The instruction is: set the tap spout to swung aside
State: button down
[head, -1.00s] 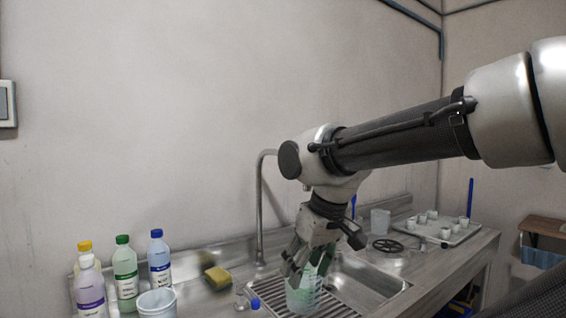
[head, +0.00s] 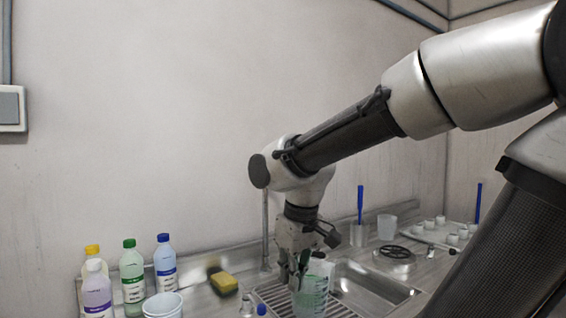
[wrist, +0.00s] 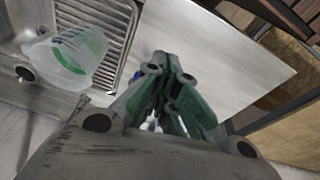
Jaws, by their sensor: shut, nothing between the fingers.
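The tap is a thin grey pipe (head: 265,230) rising upright from the back of the sink unit. Its upper bend and spout are hidden behind my arm in the head view, so I cannot tell where the spout points. My gripper (head: 296,282) hangs low in front of and to the right of the pipe, over the drainer side of the sink. In the wrist view its green-padded fingers (wrist: 163,62) come together at the tips with nothing between them.
A clear beaker with green markings (head: 313,295) stands close beside my gripper; it also shows in the wrist view (wrist: 68,62). The sink basin (head: 375,290) lies to the right. Bottles (head: 132,280), a white tub (head: 163,306) and a yellow sponge (head: 224,283) stand left.

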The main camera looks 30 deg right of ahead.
jog(key=w+r+n+g+h, duration=0.1)
jog(key=w+r+n+h, duration=0.35)
jog(key=w, duration=0.55)
jog(key=w+r+n+g+h, duration=0.1)
jog(key=w+r+n+h, duration=0.2)
jog(key=w+n+h, duration=0.5)
jog(key=w+r+n+h, duration=0.1)
jog(key=w+r+n, duration=0.1)
jog(key=r, duration=0.6)
jog(key=w+r+n+h, duration=0.2)
jog(key=w+r, duration=0.3)
jog(key=r, duration=0.3)
jog(key=shift+d, duration=0.15)
jog(key=x, duration=1.4)
jog(key=shift+s, duration=0.25)
jog(key=shift+d+r, duration=0.1)
